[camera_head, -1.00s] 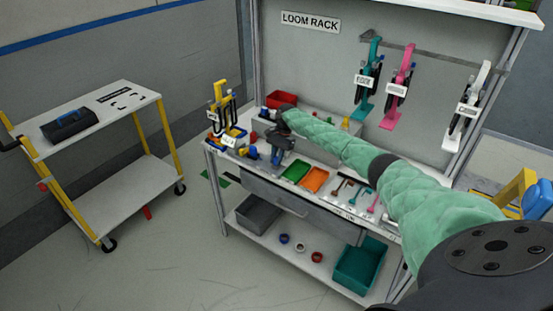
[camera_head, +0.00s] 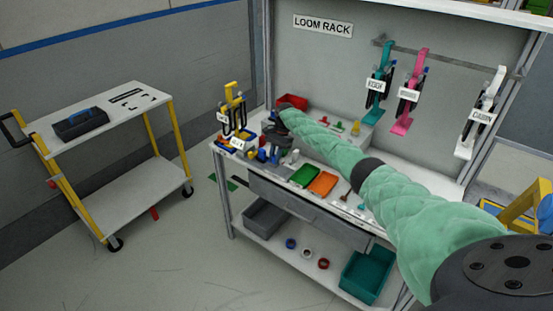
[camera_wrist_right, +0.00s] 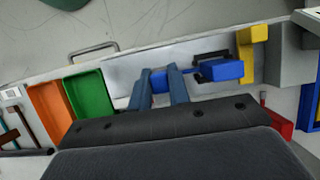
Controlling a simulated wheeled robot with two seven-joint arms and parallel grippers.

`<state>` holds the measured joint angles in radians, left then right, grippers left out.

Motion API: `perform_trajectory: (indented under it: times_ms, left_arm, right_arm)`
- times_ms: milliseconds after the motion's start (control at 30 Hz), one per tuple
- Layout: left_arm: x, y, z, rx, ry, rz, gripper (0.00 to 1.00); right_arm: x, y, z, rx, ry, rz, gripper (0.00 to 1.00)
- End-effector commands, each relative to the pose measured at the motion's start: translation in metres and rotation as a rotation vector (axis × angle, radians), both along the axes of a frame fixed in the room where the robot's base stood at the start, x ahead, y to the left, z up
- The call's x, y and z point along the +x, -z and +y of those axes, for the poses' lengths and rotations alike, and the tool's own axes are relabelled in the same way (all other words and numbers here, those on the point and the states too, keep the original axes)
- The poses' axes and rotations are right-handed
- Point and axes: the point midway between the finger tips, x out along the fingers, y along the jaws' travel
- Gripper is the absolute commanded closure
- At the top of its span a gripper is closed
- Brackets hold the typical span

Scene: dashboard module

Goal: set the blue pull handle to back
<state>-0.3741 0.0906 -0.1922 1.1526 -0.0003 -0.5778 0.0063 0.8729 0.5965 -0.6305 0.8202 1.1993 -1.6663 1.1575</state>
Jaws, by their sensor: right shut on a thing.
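In the right wrist view a blue pull handle (camera_wrist_right: 222,70) sticks out beside my right gripper (camera_wrist_right: 158,80). Blue also shows between its two fingers, which are shut on the handle. A black part shows behind the handle's outer end. In the head view my right gripper (camera_head: 268,150) is at the left end of the bench top, small and partly hidden by my own wrist. The handle cannot be told apart clearly there. My left gripper is not in view.
A green tray (camera_head: 304,175) and an orange tray (camera_head: 322,185) lie right of the gripper. A yellow-framed stand (camera_head: 234,105) is close on its left, and a red bin (camera_head: 293,102) stands behind. A cart (camera_head: 110,115) stands at far left.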

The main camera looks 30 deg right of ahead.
Motion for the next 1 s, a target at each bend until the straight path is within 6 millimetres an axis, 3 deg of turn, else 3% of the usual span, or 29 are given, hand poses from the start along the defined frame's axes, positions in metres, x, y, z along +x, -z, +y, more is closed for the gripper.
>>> perform_trajectory:
  times_ms: [100,133,200,233,667,1000]
  left_arm:
    - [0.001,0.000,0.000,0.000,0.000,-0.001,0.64]
    - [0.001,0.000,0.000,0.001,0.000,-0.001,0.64]
    - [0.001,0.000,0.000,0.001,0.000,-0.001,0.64]
    - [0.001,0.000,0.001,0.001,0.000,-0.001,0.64]
    - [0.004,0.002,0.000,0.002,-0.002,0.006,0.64]
    - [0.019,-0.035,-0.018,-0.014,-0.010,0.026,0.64]
  right_arm:
    - [0.000,-0.001,0.000,-0.001,0.000,-0.001,1.00]
    - [0.000,-0.001,0.000,-0.001,0.000,-0.001,0.76]
    - [0.000,-0.001,0.000,0.000,0.000,-0.001,0.62]
    - [0.000,-0.001,0.000,0.000,0.000,-0.001,0.60]
    - [0.002,-0.008,-0.004,0.000,0.000,-0.002,0.60]
    - [0.009,-0.050,-0.020,0.001,0.000,-0.002,0.60]
